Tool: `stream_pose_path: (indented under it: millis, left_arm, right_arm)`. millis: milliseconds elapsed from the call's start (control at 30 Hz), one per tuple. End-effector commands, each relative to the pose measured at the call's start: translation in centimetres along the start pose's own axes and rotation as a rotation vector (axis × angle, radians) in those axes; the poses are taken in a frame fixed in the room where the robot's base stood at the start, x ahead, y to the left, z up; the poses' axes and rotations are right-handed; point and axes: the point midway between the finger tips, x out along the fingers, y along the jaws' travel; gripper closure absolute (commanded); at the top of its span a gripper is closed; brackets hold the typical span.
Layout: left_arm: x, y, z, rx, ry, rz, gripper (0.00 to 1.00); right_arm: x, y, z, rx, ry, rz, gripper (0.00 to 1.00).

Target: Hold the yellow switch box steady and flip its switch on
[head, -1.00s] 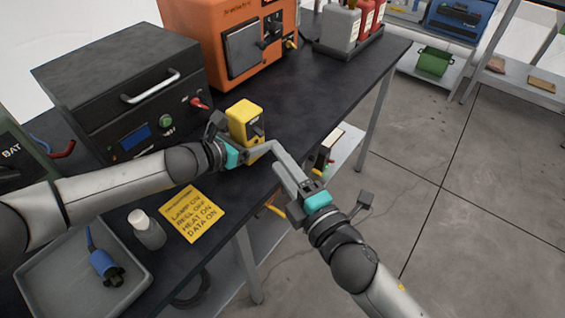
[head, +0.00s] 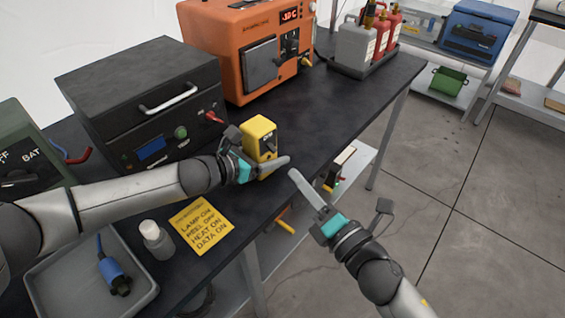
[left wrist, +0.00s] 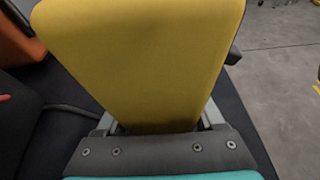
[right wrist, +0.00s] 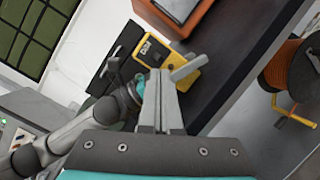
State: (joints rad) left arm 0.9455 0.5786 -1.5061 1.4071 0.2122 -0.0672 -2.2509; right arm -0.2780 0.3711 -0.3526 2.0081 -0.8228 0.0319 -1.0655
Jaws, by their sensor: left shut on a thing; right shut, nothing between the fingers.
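The yellow switch box (head: 260,135) stands upright on the dark bench. Its dark switch (head: 269,146) is on the front face; I cannot tell which way the lever points. My left gripper (head: 277,166) is shut on the lower part of the box. In the left wrist view the yellow body (left wrist: 140,60) fills the space between the fingers. My right gripper (head: 293,175) is shut and empty, in front of the box and apart from it, near the bench edge. In the right wrist view its fingers (right wrist: 155,78) point toward the box (right wrist: 185,78).
A black case (head: 145,105) with a handle and an orange machine (head: 245,50) stand behind the box. A yellow note (head: 203,226), a white-capped bottle (head: 156,240) and a grey tray (head: 60,285) with a blue connector (head: 114,275) lie at front left. The bench right of the box is clear.

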Motion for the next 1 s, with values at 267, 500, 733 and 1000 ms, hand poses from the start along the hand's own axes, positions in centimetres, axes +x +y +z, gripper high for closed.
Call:
stream_pose_path:
  millis: [267,500,733,1000]
  left_arm:
    - [0.0,0.0,-0.1,0.000,0.001,0.000,0.99]
    - [0.0,0.0,-0.1,0.000,0.001,0.000,0.99]
    - [0.0,0.0,-0.1,0.000,0.001,0.000,0.99]
    - [0.0,0.0,-0.1,0.000,0.001,0.000,0.99]
  right_arm:
    - [-1.0,-1.8,0.7,-0.546,0.073,0.106,1.00]
    - [-1.9,-2.9,1.0,-0.882,0.103,0.191,1.00]
    - [-2.3,-3.2,1.1,-0.998,0.109,0.224,1.00]
    - [-2.3,-3.2,1.2,-1.001,0.108,0.225,1.00]
